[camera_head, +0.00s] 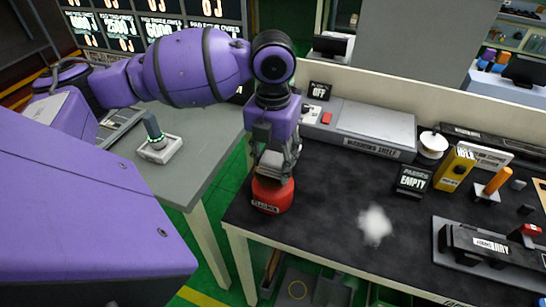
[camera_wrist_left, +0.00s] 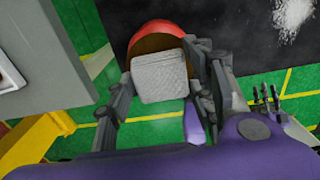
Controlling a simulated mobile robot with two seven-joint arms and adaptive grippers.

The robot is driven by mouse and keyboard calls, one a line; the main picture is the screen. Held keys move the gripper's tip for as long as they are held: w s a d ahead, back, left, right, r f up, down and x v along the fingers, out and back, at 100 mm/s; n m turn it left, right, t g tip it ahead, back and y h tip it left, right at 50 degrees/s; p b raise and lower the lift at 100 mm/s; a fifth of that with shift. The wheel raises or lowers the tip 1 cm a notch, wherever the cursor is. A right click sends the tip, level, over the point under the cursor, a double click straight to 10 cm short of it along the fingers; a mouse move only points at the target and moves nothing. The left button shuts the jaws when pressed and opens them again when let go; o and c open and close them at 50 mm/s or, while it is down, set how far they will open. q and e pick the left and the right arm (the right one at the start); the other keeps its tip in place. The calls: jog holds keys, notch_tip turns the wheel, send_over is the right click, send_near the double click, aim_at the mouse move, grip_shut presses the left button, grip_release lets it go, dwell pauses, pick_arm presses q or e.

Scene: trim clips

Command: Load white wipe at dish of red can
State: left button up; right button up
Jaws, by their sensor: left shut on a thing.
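The red can (camera_head: 272,196) stands at the left front corner of the dark bench top, with a label on its front. My left gripper (camera_head: 273,168) points down right over its top. In the left wrist view, the white wipe (camera_wrist_left: 159,78) is a pale textured square between the two fingers of the left gripper (camera_wrist_left: 163,92), which is shut on it. The can's round dish (camera_wrist_left: 146,46), with its red rim, shows behind the wipe. I cannot tell whether the wipe touches the dish.
A white powdery patch (camera_head: 375,225) lies on the bench. An "EMPTY" sign (camera_head: 413,181), a yellow block (camera_head: 455,168) and a grey clamp fixture (camera_head: 490,250) stand to the right. A long grey box (camera_head: 365,128) lines the back. A grey table (camera_head: 190,150) is at left.

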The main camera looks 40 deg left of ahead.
aim_at(273, 158)
pick_arm(q)
jog(key=shift+f, duration=0.35)
pick_arm(e)
jog(key=shift+a, duration=0.3)
pick_arm(q)
jog(key=shift+f, duration=0.45)
pick_arm(e)
jog(key=shift+s+d+f, duration=0.15)
jog(key=shift+d, duration=0.15)
jog(key=shift+a, duration=0.15)
pick_arm(q)
jog(key=shift+r, duration=0.4)
jog(key=shift+r+p, duration=1.65)
jog(key=shift+r, duration=1.6)
pick_arm(e)
jog(key=w+r+t, duration=0.1)
jog(key=w+r, duration=0.4)
jog(key=r, duration=0.2)
jog(key=shift+w+t, duration=0.3)
jog(key=shift+w, duration=0.1)
pick_arm(q)
jog(key=shift+f, duration=0.1)
pick_arm(e)
jog(key=shift+a, duration=0.1)
